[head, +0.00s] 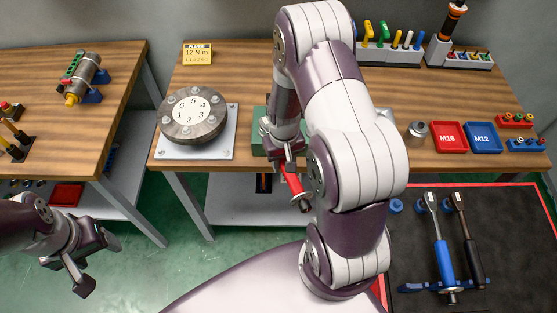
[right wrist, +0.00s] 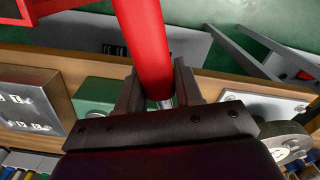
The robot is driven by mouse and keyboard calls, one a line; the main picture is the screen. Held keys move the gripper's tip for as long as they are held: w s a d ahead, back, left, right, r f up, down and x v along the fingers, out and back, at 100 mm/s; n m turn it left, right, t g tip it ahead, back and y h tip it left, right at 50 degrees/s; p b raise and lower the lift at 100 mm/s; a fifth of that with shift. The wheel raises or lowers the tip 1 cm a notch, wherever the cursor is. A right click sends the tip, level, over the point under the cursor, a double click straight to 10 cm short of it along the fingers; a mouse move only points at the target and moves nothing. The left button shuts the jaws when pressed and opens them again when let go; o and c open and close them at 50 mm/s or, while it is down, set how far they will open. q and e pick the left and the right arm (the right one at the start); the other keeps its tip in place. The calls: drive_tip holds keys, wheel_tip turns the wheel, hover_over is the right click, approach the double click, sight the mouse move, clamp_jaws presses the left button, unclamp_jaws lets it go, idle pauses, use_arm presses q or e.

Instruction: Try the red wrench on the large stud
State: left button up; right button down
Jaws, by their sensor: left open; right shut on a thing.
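My right gripper (head: 283,150) is shut on the red wrench (head: 293,184), which hangs out past the front edge of the middle bench. In the right wrist view the red wrench (right wrist: 145,45) runs up from between the fingers (right wrist: 160,95); a metal part shows at the grip. My left gripper (head: 82,268) is open and empty at lower left, over the floor. I cannot pick out the large stud for certain. A grey block with small fittings (right wrist: 22,112) shows in the right wrist view; my right arm mostly hides that area in the head view.
A round numbered flange (head: 193,116) sits on a pale plate, left of a green block (head: 260,130). Red (head: 449,151) and blue (head: 482,151) trays marked M16 and M12 lie at right. A blue-handled wrench (head: 444,262) and a black-handled one (head: 470,256) lie on a dark mat.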

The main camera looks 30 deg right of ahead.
drive_tip(key=shift+d, duration=0.1)
drive_tip(key=shift+w+r+p, duration=0.1)
drive_tip(key=shift+r+p, duration=0.4)
drive_tip(key=shift+r, duration=0.05)
wheel_tip(320, 180, up, 4)
drive_tip(key=p, duration=0.3)
drive_tip(key=shift+p, duration=0.3)
drive_tip(key=shift+f, duration=0.1)
